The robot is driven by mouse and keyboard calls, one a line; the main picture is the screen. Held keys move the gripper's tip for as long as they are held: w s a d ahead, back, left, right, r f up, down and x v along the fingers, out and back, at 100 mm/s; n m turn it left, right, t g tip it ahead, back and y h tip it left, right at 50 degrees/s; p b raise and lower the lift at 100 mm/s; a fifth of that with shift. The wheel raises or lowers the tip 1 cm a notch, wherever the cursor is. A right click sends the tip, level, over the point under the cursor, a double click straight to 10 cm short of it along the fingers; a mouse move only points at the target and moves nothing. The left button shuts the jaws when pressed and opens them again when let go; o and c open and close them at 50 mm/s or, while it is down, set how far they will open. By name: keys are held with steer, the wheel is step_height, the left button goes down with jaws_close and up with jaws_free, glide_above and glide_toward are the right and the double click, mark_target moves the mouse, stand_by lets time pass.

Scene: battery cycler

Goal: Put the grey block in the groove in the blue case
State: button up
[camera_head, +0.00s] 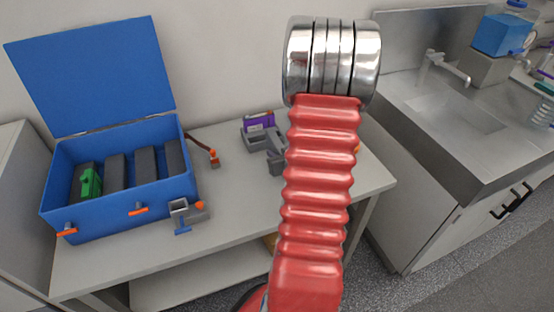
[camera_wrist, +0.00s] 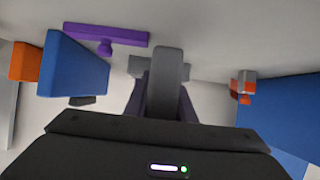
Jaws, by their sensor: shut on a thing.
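The blue case (camera_head: 120,205) stands on the left of the bench with its lid (camera_head: 92,75) raised. Inside are several long dark grey shapes (camera_head: 146,165), side by side. I cannot tell from here which are blocks and which are grooves. A green piece (camera_head: 90,183) sits on the leftmost one. In the wrist view my gripper (camera_wrist: 163,100) is shut on a grey block (camera_wrist: 168,70), held between its dark fingers. In the head view my red arm hides most of the gripper. Grey parts show just left of the arm, well right of the case.
A purple piece (camera_head: 260,121) is at the back of the bench. A small grey device (camera_head: 186,212) with orange and blue parts stands right of the case's front. An orange-tipped piece (camera_head: 214,158) lies behind it. A sink (camera_head: 465,110) is at right.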

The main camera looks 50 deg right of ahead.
steer(key=shift+f, duration=1.5)
steer(key=shift+f, duration=0.1)
steer(key=o, duration=1)
